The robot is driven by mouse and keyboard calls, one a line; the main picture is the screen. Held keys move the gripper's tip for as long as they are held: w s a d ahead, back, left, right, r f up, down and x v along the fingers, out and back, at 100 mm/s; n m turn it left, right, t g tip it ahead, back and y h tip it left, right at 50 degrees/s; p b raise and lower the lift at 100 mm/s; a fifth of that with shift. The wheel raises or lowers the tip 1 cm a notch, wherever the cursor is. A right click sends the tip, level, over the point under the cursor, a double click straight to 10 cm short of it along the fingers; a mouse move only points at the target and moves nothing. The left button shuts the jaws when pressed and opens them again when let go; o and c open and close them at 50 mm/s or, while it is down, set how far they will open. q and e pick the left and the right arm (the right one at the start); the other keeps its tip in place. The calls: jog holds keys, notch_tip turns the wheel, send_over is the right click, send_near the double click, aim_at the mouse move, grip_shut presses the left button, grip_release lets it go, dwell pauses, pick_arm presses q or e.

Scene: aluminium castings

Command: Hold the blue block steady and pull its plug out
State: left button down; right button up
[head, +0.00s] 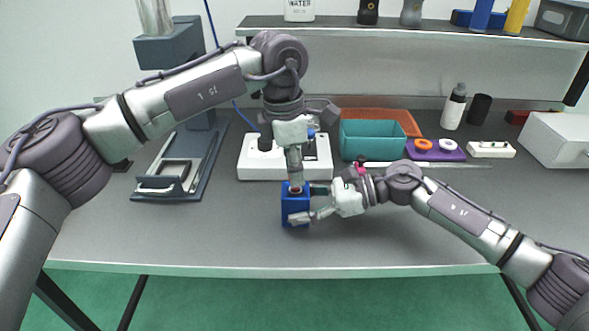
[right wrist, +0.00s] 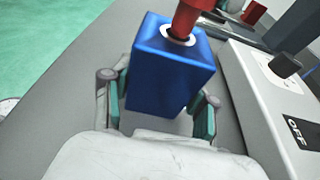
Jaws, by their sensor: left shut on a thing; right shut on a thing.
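The blue block (head: 291,208) stands upright on the grey table near its front middle. My right gripper (head: 309,203) is shut on the block from the right, one finger on each side. In the right wrist view the blue block (right wrist: 165,75) sits between the two teal-padded fingers. A red plug (right wrist: 188,17) stands in the white-ringed hole in the block's top, and its upper part is cut off by the frame. My left gripper (head: 295,180) points straight down above the block and is shut on the plug, which it mostly hides in the head view.
A white box with switches (head: 258,167) stands just behind the block. A grey press-like stand (head: 205,160) is at left. A teal bin (head: 372,137), an orange bin (head: 410,123) and a purple tray (head: 444,154) are behind right. The front table strip is clear.

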pick_arm(q)
jog(key=shift+r, duration=0.45)
dwell(0.6)
jog(key=shift+r, duration=2.4)
pick_arm(e)
jog(key=o, duration=1.3)
jog(key=shift+c, duration=0.2)
jog(key=shift+d, duration=0.1)
